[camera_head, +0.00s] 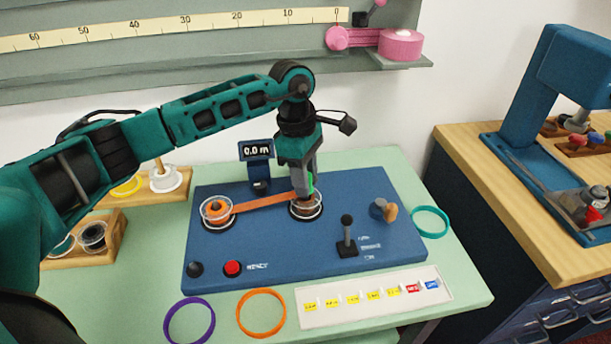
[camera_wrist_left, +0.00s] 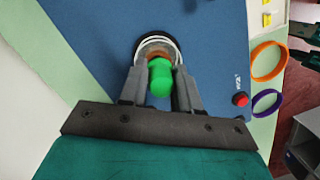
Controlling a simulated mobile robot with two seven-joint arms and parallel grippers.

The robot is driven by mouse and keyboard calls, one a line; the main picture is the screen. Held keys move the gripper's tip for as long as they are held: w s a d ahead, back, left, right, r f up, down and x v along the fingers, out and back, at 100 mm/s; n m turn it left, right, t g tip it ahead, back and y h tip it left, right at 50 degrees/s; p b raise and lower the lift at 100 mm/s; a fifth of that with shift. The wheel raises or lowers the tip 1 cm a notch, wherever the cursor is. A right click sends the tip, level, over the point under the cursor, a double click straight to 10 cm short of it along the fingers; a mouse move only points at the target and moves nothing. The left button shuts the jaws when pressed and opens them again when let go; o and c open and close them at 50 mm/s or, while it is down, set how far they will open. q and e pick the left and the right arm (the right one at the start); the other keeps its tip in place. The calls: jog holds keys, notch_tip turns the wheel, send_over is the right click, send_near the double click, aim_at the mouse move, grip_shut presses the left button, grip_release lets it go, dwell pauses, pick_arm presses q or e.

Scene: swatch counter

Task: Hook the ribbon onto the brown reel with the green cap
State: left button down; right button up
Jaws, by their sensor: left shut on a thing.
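The brown reel (camera_head: 306,209) with clear flanges sits at the right spot on the blue machine (camera_head: 290,250). Its green cap (camera_wrist_left: 160,78) stands between the fingers of my left gripper (camera_head: 306,192), which is shut on it from above. The reel's flanges also show in the left wrist view (camera_wrist_left: 153,40). The orange ribbon (camera_head: 262,202) runs across from the left reel (camera_head: 216,210) to the brown reel. My fingers partly hide where it meets the brown reel, so I cannot tell whether it is hooked. Of my right arm, only unclear dark parts show at the left wrist view's right edge.
A display (camera_head: 256,150) reading 0.0 m stands behind the machine. A lever (camera_head: 347,235), a red button (camera_head: 232,267) and a knob (camera_head: 388,209) are on its top. Purple (camera_head: 189,321), orange (camera_head: 261,313) and teal (camera_head: 431,222) rings lie around it. Reels stand on wooden holders at left.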

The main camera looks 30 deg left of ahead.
pick_arm(q)
jog(key=shift+f+b, duration=0.5)
jog(key=shift+f, duration=0.25)
jog(key=c, duration=0.7)
grip_release()
jog(key=shift+r+p, duration=2.2)
jog(key=shift+r, duration=1.35)
jog(key=shift+f, duration=0.1)
